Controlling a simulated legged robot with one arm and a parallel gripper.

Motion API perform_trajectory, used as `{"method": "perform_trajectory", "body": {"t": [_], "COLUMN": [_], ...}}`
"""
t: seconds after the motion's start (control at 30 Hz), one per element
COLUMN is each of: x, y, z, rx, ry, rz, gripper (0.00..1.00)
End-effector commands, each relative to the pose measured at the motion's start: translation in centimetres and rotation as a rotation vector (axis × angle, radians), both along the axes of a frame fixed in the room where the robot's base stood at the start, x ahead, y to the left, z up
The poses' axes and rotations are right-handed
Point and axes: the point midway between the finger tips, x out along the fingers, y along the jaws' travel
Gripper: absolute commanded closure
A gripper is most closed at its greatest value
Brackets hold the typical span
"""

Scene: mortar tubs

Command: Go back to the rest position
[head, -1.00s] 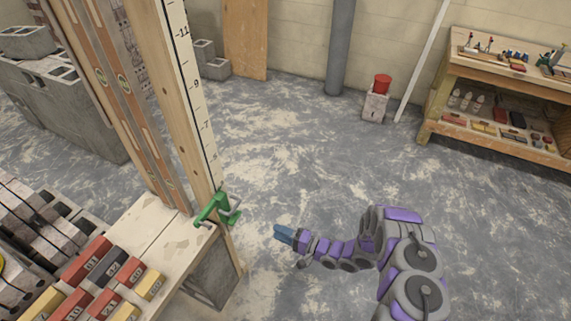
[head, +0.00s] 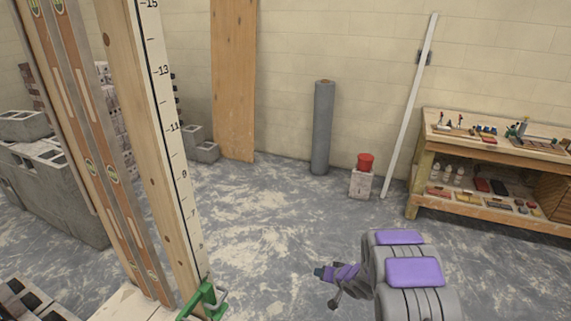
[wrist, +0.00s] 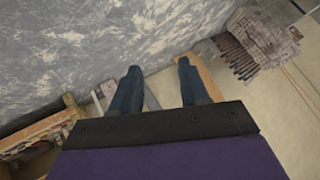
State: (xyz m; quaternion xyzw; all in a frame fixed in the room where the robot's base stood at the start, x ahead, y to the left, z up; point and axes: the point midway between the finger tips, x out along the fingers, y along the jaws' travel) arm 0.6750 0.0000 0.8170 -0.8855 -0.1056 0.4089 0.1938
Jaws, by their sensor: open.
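My gripper (head: 318,273) is at the lower middle of the head view, in front of my purple and grey arm and over bare floor. In the wrist view my gripper (wrist: 160,85) shows two dark blue fingers standing apart, with nothing between them but background. It is open and empty. No object touches the fingers in either view.
A measuring post (head: 150,130) with a green clamp (head: 203,300) stands at left. Grey blocks (head: 45,185) are behind it. A workbench (head: 490,145) stands at right. A grey roll (head: 323,125) and red-topped block (head: 361,183) are by the wall. The middle floor is clear.

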Motion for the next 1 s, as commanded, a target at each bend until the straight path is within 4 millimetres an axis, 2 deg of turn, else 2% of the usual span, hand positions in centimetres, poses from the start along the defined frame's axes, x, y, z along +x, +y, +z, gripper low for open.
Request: {"method": "perform_trajectory", "body": {"t": [0.03,0.23,0.47,0.6,0.73,1.0], "x": [0.1,-1.2,-5.7,-9.7,-14.1,-24.6], "y": [-1.3,-5.8,-9.4,-10.7,-11.1,-9.7], "z": [1.9,7.8,14.2,17.7,20.6,25.0], "rx": [-0.06,-0.272,-0.45,-0.524,-0.57,-0.594], "ry": [-0.003,0.03,0.12,0.198,0.281,0.473], "rz": [-0.021,-0.104,-0.187,-0.222,-0.241,-0.218], "gripper": [0.55,0.55,0.55,0.55,0.55,0.55]}}
